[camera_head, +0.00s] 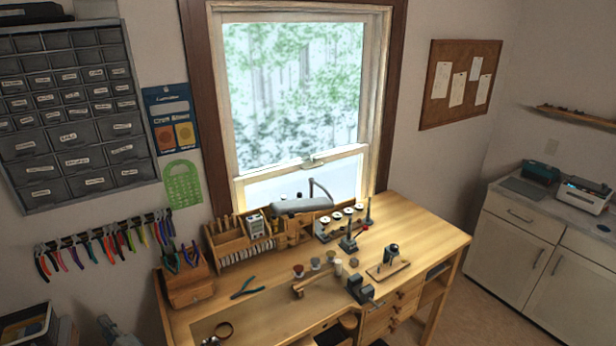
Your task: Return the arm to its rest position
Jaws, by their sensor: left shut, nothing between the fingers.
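My left gripper (106,322) shows small and grey at the bottom left edge of the head view, left of the workbench. It is shut and empty, and apart from the bench. Most of its arm is cut off by the lower edge of the picture. My right gripper and right arm are not in view. The wooden workbench (420,240) stands below the window, with its tools on top.
Pliers (248,288), a wooden tool rack (238,252), a dark vise (360,289) and a small stand (388,262) are on the bench. Pliers hang on a wall rail (105,232). Drawers (75,110) are on the left wall. White cabinets (512,240) stand at right.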

